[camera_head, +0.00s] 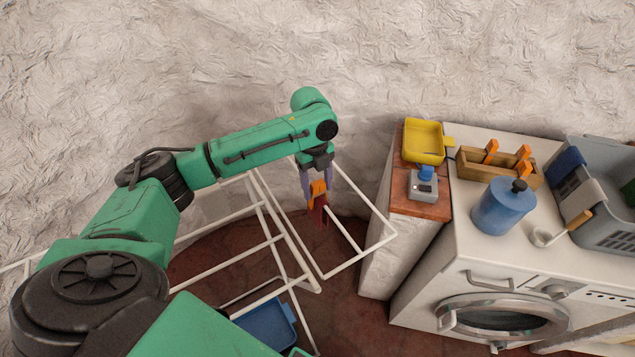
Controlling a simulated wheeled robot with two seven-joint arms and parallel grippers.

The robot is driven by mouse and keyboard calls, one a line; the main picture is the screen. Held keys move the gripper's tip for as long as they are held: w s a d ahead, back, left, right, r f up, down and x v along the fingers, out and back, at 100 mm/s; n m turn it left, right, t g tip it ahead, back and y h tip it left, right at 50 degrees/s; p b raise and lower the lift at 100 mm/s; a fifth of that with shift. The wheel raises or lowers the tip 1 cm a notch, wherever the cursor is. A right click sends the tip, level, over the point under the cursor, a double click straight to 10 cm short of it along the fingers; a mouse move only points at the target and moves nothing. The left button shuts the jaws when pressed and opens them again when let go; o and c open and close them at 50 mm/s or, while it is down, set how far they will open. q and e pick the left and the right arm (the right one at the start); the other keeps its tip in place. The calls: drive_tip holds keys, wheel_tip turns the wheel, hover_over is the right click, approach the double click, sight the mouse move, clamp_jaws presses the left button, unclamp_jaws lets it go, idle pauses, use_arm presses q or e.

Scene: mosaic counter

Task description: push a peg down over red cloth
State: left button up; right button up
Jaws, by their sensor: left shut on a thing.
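My left gripper (316,187) points down over the white drying rack (375,245) and is shut on an orange peg (318,189). The red cloth (319,213) hangs at a rail of the rack, directly below the peg. The peg's lower end meets the top of the cloth in the picture; I cannot tell how far it sits over it. My right gripper is not in view.
A wooden box (470,168) with orange pegs stands on the white washing machine (480,250). Beside it are a blue canister (503,207), a scoop (543,237) and a grey basket (610,240). A yellow tray (423,141) stands on the red-topped ledge (421,208).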

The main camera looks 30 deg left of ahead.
use_arm(q)
drive_tip(key=o, duration=1.4)
wheel_tip(320, 180, up, 14)
drive_tip(key=a, duration=0.1)
drive_tip(key=shift+w+a+r+b, duration=0.25)
drive_tip(key=shift+w+b, duration=0.1)
drive_tip(key=shift+b, duration=0.05)
drive_tip(key=shift+f, duration=0.1)
